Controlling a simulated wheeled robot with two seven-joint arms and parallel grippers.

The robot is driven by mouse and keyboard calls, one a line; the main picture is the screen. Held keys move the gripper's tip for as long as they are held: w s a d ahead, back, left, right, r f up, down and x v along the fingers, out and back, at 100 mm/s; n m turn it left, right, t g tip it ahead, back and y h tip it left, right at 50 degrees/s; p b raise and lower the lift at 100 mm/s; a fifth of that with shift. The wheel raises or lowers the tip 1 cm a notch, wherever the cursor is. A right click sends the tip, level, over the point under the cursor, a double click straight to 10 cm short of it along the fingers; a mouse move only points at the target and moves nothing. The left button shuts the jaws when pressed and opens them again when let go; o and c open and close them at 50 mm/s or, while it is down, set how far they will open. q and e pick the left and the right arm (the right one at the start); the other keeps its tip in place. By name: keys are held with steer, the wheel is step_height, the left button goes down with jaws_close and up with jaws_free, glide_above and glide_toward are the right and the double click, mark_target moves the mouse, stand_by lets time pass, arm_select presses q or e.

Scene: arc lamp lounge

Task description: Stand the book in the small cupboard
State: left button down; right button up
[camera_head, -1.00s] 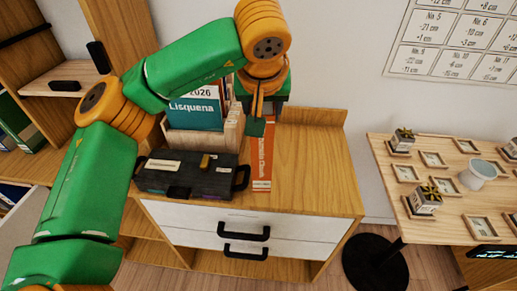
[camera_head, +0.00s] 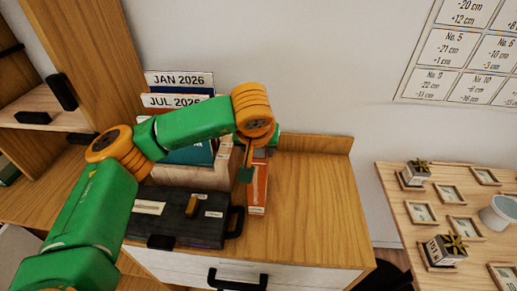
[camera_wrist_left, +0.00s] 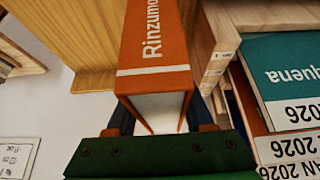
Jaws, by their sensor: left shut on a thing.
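The orange book (camera_head: 258,188) stands on the wooden chest top (camera_head: 315,195), right of a file box. My left gripper (camera_head: 246,170) is at its upper end. In the left wrist view the gripper (camera_wrist_left: 163,128) is shut on the book (camera_wrist_left: 155,45), with its fingers on either side of the page block. White lettering reads "Rinzumo". I cannot tell from the head view whether the book touches the chest top. A wooden shelf unit (camera_head: 105,60) with open compartments stands at the left; I cannot tell whether it is the small cupboard. My right gripper is out of view.
A file box (camera_head: 205,178) with calendar-marked folders stands just left of the book. A dark case (camera_head: 175,222) with handles lies in front of it. The chest top's right part is clear. A table with small frames (camera_head: 400,195) stands at the right.

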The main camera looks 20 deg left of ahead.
arm_select(q)
steer(key=shift+s, duration=0.15)
steer(key=shift+f, duration=0.1)
steer(key=shift+c, duration=1.4)
jaws_free()
